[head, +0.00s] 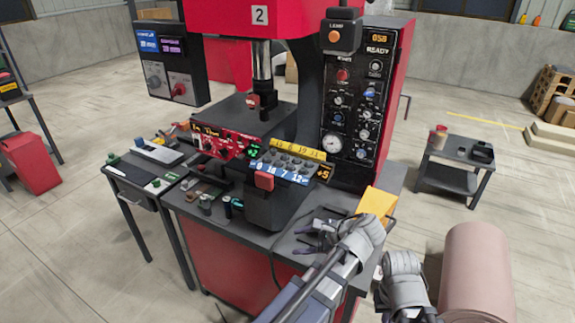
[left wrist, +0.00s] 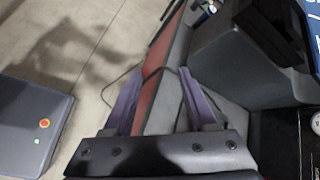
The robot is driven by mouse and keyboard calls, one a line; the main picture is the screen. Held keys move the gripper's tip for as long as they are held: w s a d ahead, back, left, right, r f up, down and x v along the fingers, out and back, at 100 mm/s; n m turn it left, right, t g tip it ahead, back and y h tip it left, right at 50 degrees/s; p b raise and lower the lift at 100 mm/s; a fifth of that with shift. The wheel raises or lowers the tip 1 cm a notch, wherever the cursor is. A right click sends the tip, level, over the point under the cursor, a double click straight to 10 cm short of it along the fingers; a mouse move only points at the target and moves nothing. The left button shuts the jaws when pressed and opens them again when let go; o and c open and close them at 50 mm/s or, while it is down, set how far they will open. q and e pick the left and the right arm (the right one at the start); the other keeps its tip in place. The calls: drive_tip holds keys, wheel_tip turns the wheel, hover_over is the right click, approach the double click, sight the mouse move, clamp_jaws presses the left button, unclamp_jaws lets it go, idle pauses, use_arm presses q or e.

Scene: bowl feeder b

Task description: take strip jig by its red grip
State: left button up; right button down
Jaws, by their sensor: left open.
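The strip jig (head: 291,161) has rows of grey knobs between a yellow and a blue number strip. It stands on a dark block at the front of the press. Its red grip (head: 264,181) faces out at the lower left corner. My left gripper (head: 308,237) is open and empty over the bench, below and right of the red grip and apart from it. In the left wrist view its two purple fingers (left wrist: 160,100) are spread with nothing held between them. I cannot make out the red grip there. Fingers of my right gripper do not show.
An orange-yellow box (head: 377,204) stands at the bench's right edge, close to my left wrist. The dark block (left wrist: 240,55) fills the upper right of the left wrist view. A cable crosses beneath the fingers. Small cylinders (head: 206,203) stand left of the block.

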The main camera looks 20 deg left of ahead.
sight(272, 181)
use_arm(q)
drive_tip(key=w+a+r+m+y, duration=0.2)
drive_tip(key=r, duration=0.2)
drive_tip(key=w+a+r+m+y, duration=0.2)
drive_tip(key=r+y, duration=0.1)
drive_tip(key=r, duration=0.2)
drive_tip(key=w+a+r+m+y, duration=0.2)
drive_tip(key=r+m+y, duration=0.1)
drive_tip(key=r, duration=0.1)
drive_tip(key=shift+a+r+b, duration=0.2)
drive_tip(key=shift+a+b, duration=0.05)
drive_tip(key=shift+b, duration=0.05)
drive_tip(key=shift+w+a+f, duration=0.1)
drive_tip(key=shift+w+a, duration=0.05)
drive_tip(key=shift+a, duration=3.75)
clamp_jaws()
